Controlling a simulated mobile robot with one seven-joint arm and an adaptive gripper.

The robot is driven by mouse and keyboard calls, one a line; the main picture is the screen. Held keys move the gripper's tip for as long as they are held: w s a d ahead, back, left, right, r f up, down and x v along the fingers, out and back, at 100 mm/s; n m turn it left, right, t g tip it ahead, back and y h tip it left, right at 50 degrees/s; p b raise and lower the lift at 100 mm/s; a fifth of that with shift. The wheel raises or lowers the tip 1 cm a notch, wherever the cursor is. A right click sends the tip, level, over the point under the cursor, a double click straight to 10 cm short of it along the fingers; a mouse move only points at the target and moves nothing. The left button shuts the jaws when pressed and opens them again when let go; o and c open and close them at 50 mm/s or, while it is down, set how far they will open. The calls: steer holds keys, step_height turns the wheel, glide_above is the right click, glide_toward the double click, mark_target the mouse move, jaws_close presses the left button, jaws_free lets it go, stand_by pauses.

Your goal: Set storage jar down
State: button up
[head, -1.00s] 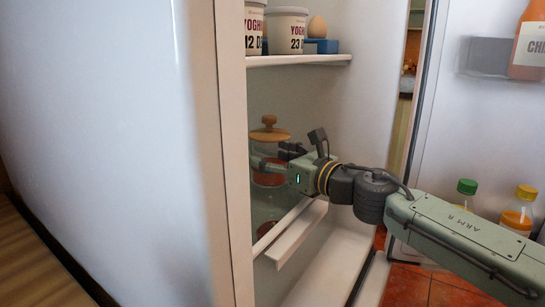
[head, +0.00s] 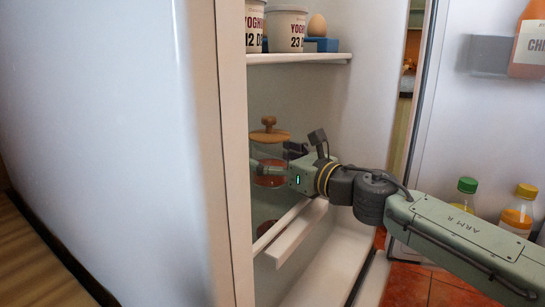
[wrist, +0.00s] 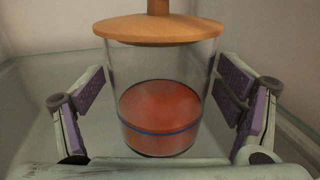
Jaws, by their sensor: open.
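The storage jar (head: 270,137) is clear, with a wooden knobbed lid and red contents. It is upright inside the fridge, on the left of the lower compartment. In the wrist view the jar (wrist: 160,75) stands between the purple-padded fingers of my gripper (wrist: 165,115). The fingers are spread, with a gap showing on each side of the jar. The jar appears to rest on the glass shelf (wrist: 28,110). In the head view my gripper (head: 268,165) reaches in from the right, and its fingers are partly hidden around the jar.
An upper shelf (head: 300,58) holds yoghurt tubs (head: 286,28) and an egg (head: 317,25) above the jar. The fridge's side wall (head: 232,200) is close on the left. The open door (head: 450,120) on the right holds bottles. A white shelf edge (head: 297,232) lies below my gripper.

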steer(key=shift+r, duration=0.15)
steer(key=shift+s+d, duration=0.1)
steer(key=shift+d, duration=0.05)
steer(key=v, duration=1.1)
steer(key=shift+s+d+b, duration=0.15)
steer(key=shift+s+b, duration=0.1)
steer(key=shift+b, duration=0.1)
